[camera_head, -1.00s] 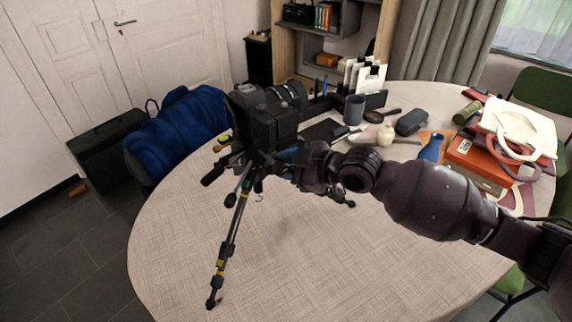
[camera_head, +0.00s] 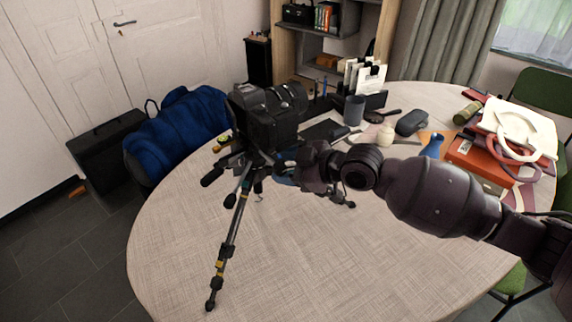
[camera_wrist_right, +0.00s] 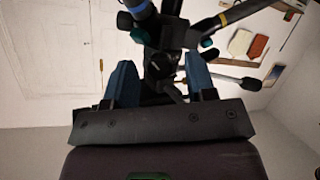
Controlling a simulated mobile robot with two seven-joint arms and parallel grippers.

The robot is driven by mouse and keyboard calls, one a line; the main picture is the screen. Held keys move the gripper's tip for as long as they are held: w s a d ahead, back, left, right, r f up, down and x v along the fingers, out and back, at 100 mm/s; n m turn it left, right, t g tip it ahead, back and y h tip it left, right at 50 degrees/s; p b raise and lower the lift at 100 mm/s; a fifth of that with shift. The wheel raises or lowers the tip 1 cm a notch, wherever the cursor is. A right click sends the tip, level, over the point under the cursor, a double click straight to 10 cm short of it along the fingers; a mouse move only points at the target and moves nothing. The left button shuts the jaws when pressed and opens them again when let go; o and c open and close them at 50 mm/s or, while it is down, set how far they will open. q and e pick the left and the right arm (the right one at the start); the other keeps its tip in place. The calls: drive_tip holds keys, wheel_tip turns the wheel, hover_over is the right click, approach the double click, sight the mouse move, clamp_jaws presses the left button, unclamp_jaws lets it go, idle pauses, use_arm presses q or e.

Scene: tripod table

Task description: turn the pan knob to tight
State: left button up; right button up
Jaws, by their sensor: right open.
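A black camera (camera_head: 268,112) sits on top of a black tripod (camera_head: 240,205) standing on the table. My right gripper (camera_head: 280,172) reaches in from the right to the tripod head, just below the camera. In the right wrist view, its blue fingers are apart (camera_wrist_right: 161,74), one on each side of the dark middle of the tripod head. A dark round part there, likely the pan knob (camera_wrist_right: 163,68), lies between the fingers; contact cannot be told. The knob is hard to make out in the head view. My left gripper is not in view.
The tripod legs spread over the round table (camera_head: 290,260), whose front is clear. A dark cup (camera_head: 354,110), a cream jar (camera_head: 386,134), a blue vase (camera_head: 432,146) and stacked boxes with bags (camera_head: 485,160) stand at the back right. A blue-covered chair (camera_head: 180,130) stands at left.

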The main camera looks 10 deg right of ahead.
drive_tip(key=v, duration=1)
drive_tip(key=shift+d, duration=0.3)
drive_tip(key=shift+s+r, duration=0.15)
